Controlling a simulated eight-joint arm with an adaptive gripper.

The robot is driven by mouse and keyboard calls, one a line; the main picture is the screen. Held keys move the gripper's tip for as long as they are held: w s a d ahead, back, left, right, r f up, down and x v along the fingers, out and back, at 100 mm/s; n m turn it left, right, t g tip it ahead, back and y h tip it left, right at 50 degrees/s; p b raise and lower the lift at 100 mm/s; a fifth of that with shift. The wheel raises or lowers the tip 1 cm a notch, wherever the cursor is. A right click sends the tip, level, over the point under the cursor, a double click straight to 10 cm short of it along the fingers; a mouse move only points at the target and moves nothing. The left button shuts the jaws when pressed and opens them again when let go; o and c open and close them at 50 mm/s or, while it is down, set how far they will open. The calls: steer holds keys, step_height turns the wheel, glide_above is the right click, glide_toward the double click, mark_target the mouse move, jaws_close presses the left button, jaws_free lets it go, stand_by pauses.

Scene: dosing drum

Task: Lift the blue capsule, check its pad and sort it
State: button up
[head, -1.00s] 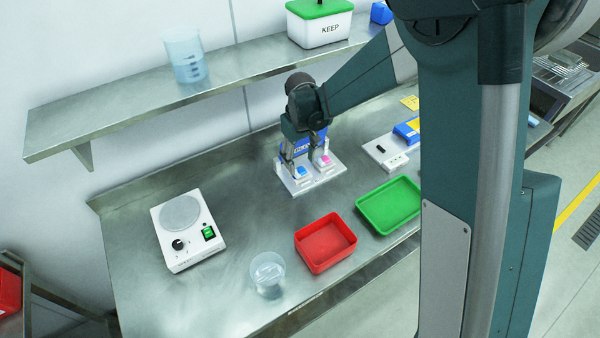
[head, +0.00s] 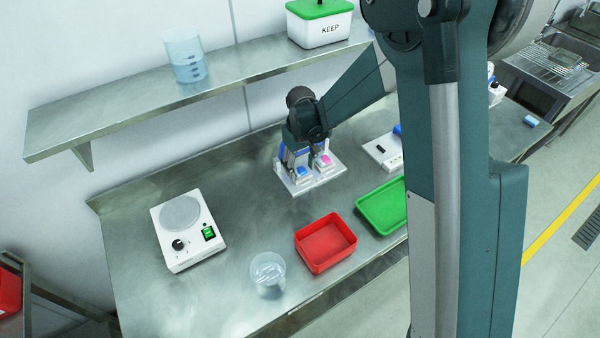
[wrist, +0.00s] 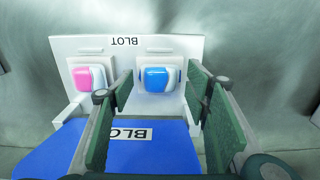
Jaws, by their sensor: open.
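The blue capsule (wrist: 157,79) has a white end and sits on a pad of the white blot stand (wrist: 125,45). It also shows in the head view (head: 302,172). A pink and white capsule (wrist: 88,79) sits on the pad beside it, to its left in the wrist view. My gripper (wrist: 160,84) is open, with one green-padded finger on each side of the blue capsule's place. I cannot tell how far above it the fingertips are. The capsule's underside is hidden. A blue panel labelled BLOT (wrist: 150,155) stands close under the gripper.
A red tray (head: 326,243) and a green tray (head: 383,207) lie at the front. A clear beaker (head: 268,270) and a white hotplate-like device (head: 187,230) stand to the left. A KEEP box (head: 322,30) is on the shelf. My arm hides part of the bench's right side.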

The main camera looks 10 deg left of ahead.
steer(key=shift+f, duration=0.5)
steer(key=c, duration=0.8)
